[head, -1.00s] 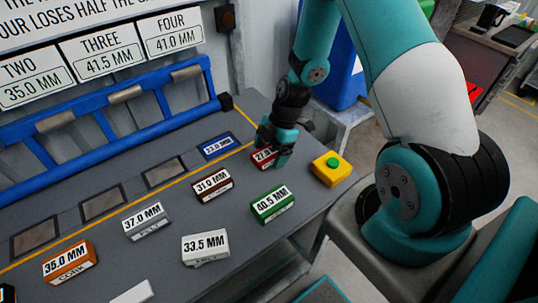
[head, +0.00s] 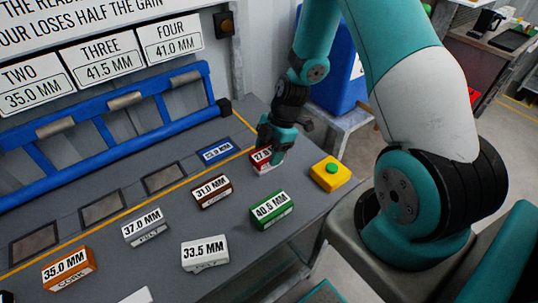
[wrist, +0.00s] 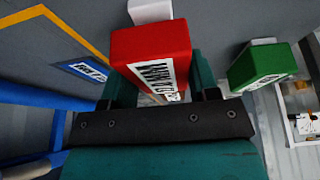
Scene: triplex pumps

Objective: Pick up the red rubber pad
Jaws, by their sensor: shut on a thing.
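The red rubber pad (head: 265,168) is a small red block with a white label that starts with 27, at the right end of the grey table in the head view. My gripper (head: 277,147) is over it with its teal fingers closed on its sides and partly hides it. In the wrist view the red pad (wrist: 153,43) sits between the fingers, its label facing my palm. I cannot tell whether its underside touches the table.
Beside it are a blue pad (head: 217,151), a brown 31.0 block (head: 212,191) and a green 40.5 block (head: 271,210). A yellow box with a green button (head: 330,174) stands to the right. More blocks lie toward the lower left; a blue rack (head: 110,133) runs behind.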

